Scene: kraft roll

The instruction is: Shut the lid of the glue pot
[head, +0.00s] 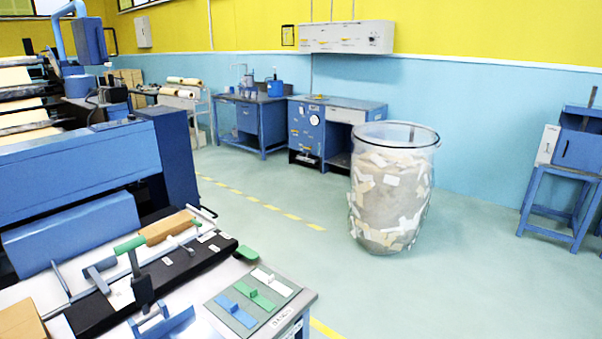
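I cannot make out a glue pot or its lid for certain. A small blue pot (275,88) stands on the blue workbench at the back wall. It is too far and small to tell whether it is a glue pot or whether a lid on it is open. Next to it on the same bench are some small clear and blue items (246,80), also too small to tell. Neither of my grippers shows in the head view.
A large clear bin (392,190) full of paper scraps stands on the open floor. A blue machine (80,160) fills the left. A front table holds a panel with blue, green and white levers (254,298) and a green-handled lever (130,245). A blue stand (565,180) is at right.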

